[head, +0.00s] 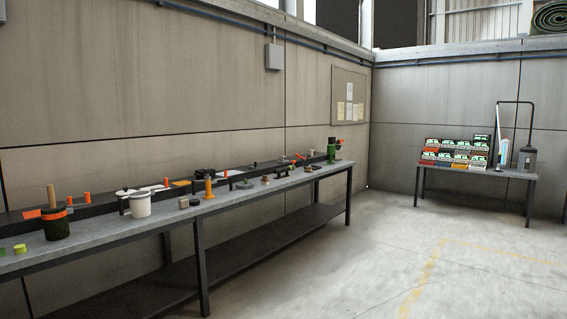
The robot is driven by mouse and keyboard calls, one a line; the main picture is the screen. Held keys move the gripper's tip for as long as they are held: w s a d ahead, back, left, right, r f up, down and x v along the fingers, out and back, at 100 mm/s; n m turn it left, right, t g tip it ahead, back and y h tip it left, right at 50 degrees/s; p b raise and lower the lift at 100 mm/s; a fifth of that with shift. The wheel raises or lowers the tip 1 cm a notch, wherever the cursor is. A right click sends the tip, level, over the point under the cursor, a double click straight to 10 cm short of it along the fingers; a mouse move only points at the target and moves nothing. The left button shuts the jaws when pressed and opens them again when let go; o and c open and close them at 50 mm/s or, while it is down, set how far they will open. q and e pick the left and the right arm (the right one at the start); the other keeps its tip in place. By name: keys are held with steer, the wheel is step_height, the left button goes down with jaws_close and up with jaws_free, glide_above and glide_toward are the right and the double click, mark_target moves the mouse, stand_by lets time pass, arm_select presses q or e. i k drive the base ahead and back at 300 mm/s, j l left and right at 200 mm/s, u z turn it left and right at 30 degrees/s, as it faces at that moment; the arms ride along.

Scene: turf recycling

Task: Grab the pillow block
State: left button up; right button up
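The long workbench (160,233) runs along the left wall with many small parts on it. I cannot tell for sure which part is the pillow block. Candidates are a low dark part (245,185) on the middle of the bench and a small dark part with tan (265,180) just right of it. Two small brownish-grey pieces (184,203) lie nearer, left of a yellow flanged post (209,188). All are small and far off. Neither of my grippers is in view.
Another table (480,174) with coloured bins stands at the back right. The floor (350,260) right of the bench is clear.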

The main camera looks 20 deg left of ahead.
mark_target(282, 158)
steer(key=i+l+z, duration=0.1)
steer(key=i+z, duration=0.15)
steer(key=i, duration=0.45)
steer(key=i+z, duration=0.25)
steer(key=i, duration=0.45)
steer(key=i+z, duration=0.1)
steer(key=i, duration=1.55)
steer(key=i+u, duration=0.15)
steer(key=i, duration=0.65)
steer(key=i+l+u, duration=0.2)
steer(key=i, duration=0.65)
steer(key=i+j+u, duration=0.2)
steer(key=i+u, duration=0.15)
steer(key=i, duration=0.25)
steer(key=i+u, duration=0.35)
steer(key=i, duration=0.3)
steer(key=i+l+u, duration=0.15)
steer(key=i+u, duration=0.2)
steer(key=i, duration=0.25)
steer(key=i+u, duration=0.1)
steer(key=i, duration=1.05)
steer(key=i+l+u, duration=0.1)
steer(key=i, duration=1.05)
